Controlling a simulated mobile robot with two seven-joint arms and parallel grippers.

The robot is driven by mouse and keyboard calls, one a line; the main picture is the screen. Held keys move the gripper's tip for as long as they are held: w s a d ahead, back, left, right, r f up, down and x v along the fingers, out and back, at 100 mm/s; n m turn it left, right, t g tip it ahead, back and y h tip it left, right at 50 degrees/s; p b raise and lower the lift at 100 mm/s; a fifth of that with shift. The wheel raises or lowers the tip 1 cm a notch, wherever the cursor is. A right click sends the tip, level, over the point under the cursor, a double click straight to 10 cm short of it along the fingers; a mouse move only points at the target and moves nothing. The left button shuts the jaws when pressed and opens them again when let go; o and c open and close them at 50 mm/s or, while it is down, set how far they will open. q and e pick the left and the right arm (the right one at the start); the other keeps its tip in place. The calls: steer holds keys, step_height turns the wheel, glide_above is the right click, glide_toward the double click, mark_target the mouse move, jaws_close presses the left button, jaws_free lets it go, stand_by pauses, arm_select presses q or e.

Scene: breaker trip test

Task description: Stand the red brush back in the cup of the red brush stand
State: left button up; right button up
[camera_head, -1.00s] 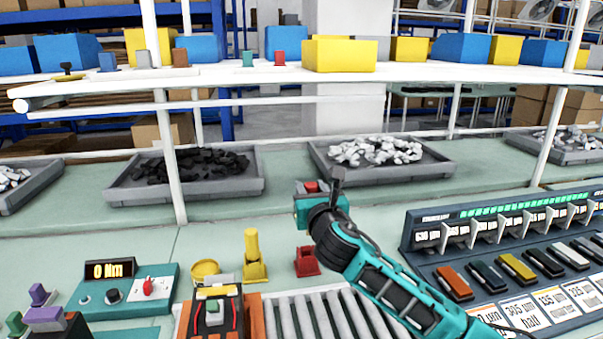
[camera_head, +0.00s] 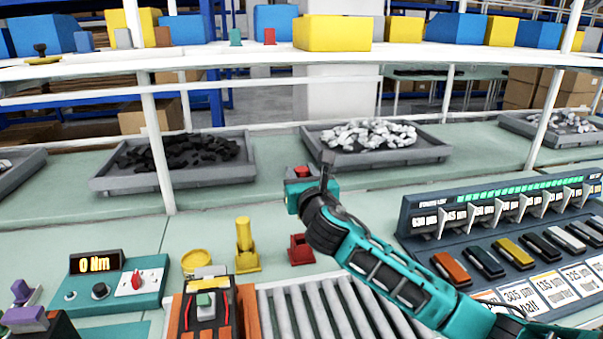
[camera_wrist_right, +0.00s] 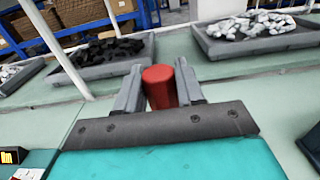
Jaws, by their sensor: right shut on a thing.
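The red brush (camera_head: 301,171) is in my right gripper (camera_head: 300,187); only its red top shows above the jaws in the head view. In the right wrist view, the red brush (camera_wrist_right: 160,87) is a red cylinder between the two grey fingers of the right gripper (camera_wrist_right: 159,95), which are shut on it. The red brush stand (camera_head: 301,250) stands on the green bench, below the gripper in the head view and apart from it. The brush's lower part is hidden. My left gripper is not in view.
A yellow stand (camera_head: 246,248) is just left of the red one. A roller track (camera_head: 330,310) lies in front. A dark panel (camera_head: 480,225) with coloured breakers is at right. Grey trays (camera_head: 180,178) of loose parts stand behind. A torque meter (camera_head: 110,280) is at left.

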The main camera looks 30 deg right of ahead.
mark_target(301, 219)
step_height(301, 219, down, 3)
steer(key=shift+b, duration=0.7)
steer(key=shift+f+b, duration=0.45)
steer(key=shift+f, duration=0.3)
steer(key=shift+p, duration=0.4)
steer(key=shift+p, duration=0.75)
stand_by(0.4)
steer(key=shift+f+b, duration=0.35)
steer(key=shift+f, duration=0.2)
steer(key=shift+f+b, duration=1.55)
steer(key=shift+f, duration=0.95)
steer(key=o, duration=1.1)
